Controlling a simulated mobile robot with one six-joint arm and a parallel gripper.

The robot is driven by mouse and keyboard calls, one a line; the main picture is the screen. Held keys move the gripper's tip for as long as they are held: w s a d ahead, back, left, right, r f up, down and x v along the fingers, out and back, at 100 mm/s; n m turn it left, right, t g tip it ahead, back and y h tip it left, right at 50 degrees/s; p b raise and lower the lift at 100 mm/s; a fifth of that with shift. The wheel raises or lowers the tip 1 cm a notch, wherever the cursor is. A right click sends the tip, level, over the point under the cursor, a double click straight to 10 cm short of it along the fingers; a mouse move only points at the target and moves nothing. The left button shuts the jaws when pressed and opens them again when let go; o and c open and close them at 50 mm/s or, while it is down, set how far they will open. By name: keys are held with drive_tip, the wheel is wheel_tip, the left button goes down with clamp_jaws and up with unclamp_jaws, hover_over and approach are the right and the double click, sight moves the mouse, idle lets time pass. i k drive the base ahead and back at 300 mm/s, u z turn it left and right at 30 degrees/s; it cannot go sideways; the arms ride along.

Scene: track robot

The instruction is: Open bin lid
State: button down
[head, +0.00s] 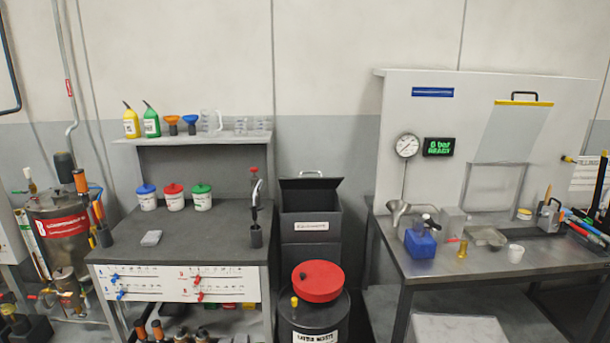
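A dark grey bin (311,252) with a white label on its front stands against the wall between the two benches. Its dark lid (312,184) has a small handle at its top edge and appears tilted up at the back, above a dark area; I cannot tell how far open it is. In front stands a black drum (314,325) with a white waste label and a red round lid (318,281) on top. The red lid has a small dark spot and looks seated on the drum. My gripper is not in this view.
Left, a grey bench (175,235) carries three lidded tubs, a tap and a shelf of bottles and funnels. Right, a metal table (450,262) holds a blue container, a white cup and tools. A tank (62,235) stands far left. A narrow floor gap lies right of the drum.

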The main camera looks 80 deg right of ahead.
sight(322, 182)
drive_tip(key=i, duration=1.15)
drive_tip(key=u, duration=0.7)
drive_tip(key=k, duration=0.15)
drive_tip(key=z, duration=3.05)
drive_tip(key=i, duration=0.4)
drive_tip(key=z, duration=0.05)
